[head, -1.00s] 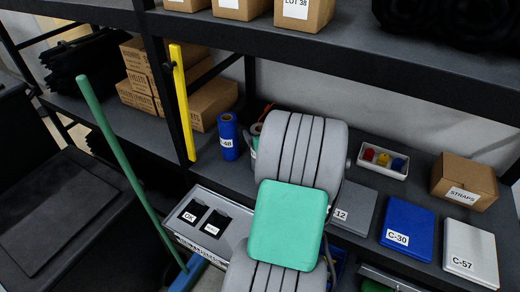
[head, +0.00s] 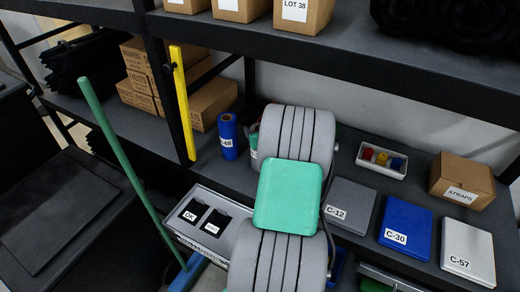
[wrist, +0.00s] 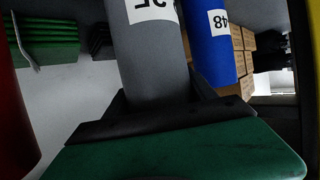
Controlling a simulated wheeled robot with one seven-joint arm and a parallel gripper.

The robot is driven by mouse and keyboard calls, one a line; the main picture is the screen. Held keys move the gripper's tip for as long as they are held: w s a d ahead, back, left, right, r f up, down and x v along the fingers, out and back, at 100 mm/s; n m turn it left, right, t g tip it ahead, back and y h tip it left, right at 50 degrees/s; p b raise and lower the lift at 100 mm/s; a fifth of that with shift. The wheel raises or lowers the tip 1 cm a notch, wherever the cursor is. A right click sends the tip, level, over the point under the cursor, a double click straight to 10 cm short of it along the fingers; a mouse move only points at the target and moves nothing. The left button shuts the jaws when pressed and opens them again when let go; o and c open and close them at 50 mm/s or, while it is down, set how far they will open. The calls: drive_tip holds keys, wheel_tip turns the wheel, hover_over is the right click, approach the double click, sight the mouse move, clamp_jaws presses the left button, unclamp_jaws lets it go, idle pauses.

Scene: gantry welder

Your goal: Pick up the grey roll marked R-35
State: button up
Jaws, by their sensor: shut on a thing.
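In the wrist view the grey roll (wrist: 150,55) stands between the dark fingers of my gripper (wrist: 157,92), which are shut on it. The roll's white label appears upside down and is cut off by the frame's top edge, so I cannot read the full marking. A blue roll (wrist: 210,45) with a label ending in 48 is close beside it. In the head view the blue roll (head: 229,136) stands upright on the shelf. My arm hides the grey roll and my gripper there.
Right of my arm on the shelf lie grey C-12 (head: 349,203), blue C-30 (head: 407,222) and white C-57 (head: 468,245) cases, a parts tray (head: 368,170) and a STRAPS box (head: 462,181). A yellow strip (head: 181,100) on the post and the upper shelf (head: 350,62) border the space.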

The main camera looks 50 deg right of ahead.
clamp_jaws()
idle(0.3)
drive_tip(key=shift+r, duration=0.1)
